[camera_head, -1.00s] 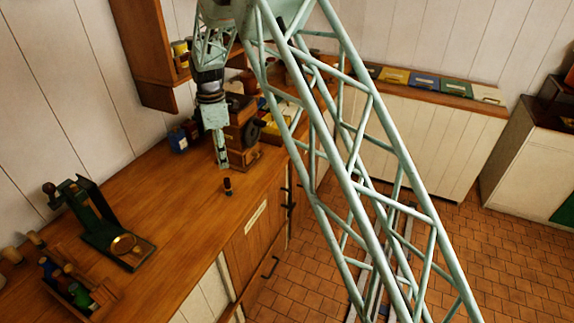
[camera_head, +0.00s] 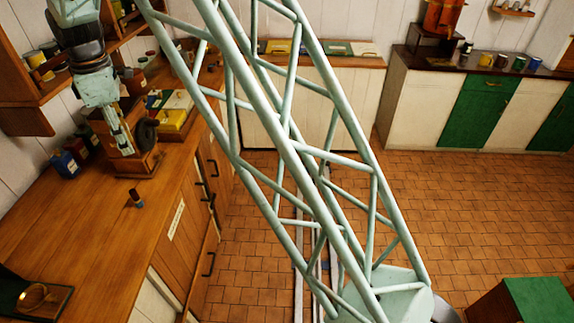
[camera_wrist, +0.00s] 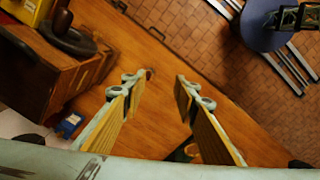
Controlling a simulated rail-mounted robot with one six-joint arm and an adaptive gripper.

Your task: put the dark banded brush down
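The small dark brush (camera_head: 136,198) with a lighter band stands upright on the wooden counter (camera_head: 90,225), near its front edge. My gripper (camera_head: 128,151) is above and slightly left of it in the head view, apart from it. In the wrist view my gripper (camera_wrist: 161,84) has its two fingers spread, with bare counter between them and nothing held. A small brown spot near the left fingertip there may be the brush; I cannot tell.
A wooden box with a dark wheel (camera_head: 147,130) stands close beside my gripper. Blue tins (camera_head: 66,163) are by the wall and a yellow box (camera_head: 172,118) is behind. A brass dish (camera_head: 35,296) is at front left. Counter around the brush is clear.

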